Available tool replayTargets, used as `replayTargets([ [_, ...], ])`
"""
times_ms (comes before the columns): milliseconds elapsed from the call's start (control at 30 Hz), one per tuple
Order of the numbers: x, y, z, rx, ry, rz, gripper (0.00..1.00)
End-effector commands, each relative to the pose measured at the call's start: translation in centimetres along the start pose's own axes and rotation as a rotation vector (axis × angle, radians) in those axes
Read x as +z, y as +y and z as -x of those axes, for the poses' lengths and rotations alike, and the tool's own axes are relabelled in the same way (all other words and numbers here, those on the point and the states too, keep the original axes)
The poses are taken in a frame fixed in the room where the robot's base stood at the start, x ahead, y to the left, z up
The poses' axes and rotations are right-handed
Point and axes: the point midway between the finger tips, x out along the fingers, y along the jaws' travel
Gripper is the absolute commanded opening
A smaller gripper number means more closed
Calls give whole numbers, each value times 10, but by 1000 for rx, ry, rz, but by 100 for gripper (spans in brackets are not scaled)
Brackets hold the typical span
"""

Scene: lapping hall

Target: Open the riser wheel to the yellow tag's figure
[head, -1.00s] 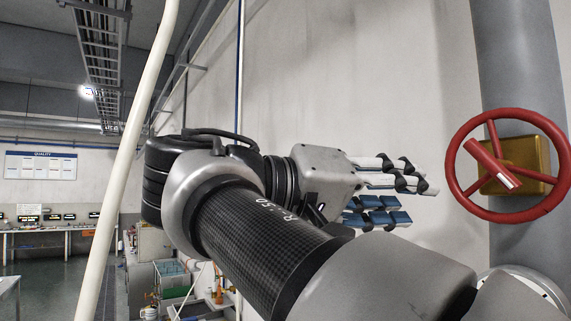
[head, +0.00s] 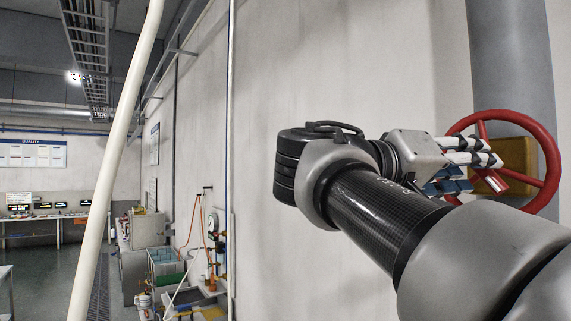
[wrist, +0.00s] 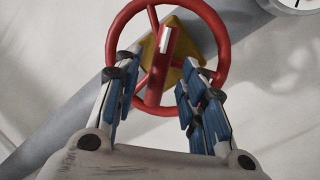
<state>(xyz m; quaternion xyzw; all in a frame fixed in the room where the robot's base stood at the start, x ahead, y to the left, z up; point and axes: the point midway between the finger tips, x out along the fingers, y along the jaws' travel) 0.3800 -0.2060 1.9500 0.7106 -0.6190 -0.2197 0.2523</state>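The red handwheel (head: 549,152) is on the grey pipe at the right of the head view, and fills the upper middle of the wrist view (wrist: 224,50). A thick red bar with a white mark (wrist: 162,62) lies across its middle. A yellow plate (head: 520,153) sits behind the wheel; no figure on it is readable. My gripper (head: 482,172) is in front of the wheel's left part. In the wrist view its blue-padded fingers (wrist: 158,75) are spread, with the red bar between them in the picture. I cannot tell whether they touch the wheel.
The grey pipe (head: 500,60) runs upright along the pale wall (head: 340,70). A round dial (wrist: 296,3) shows partly at the wrist view's top right. A white pole (head: 115,165) stands at left. Benches and equipment (head: 150,250) are farther back.

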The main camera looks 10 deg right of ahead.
Motion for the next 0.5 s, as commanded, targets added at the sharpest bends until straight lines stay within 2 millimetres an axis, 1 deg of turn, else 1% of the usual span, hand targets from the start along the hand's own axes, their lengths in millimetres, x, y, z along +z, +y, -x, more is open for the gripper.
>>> replayTargets([
  [33,0,1,-8,3,-3,1,38],
  [100,0,1,-15,2,-3,1,38],
  [200,0,0,-21,0,-1,1,38],
  [500,0,0,-23,-1,0,0,38],
])
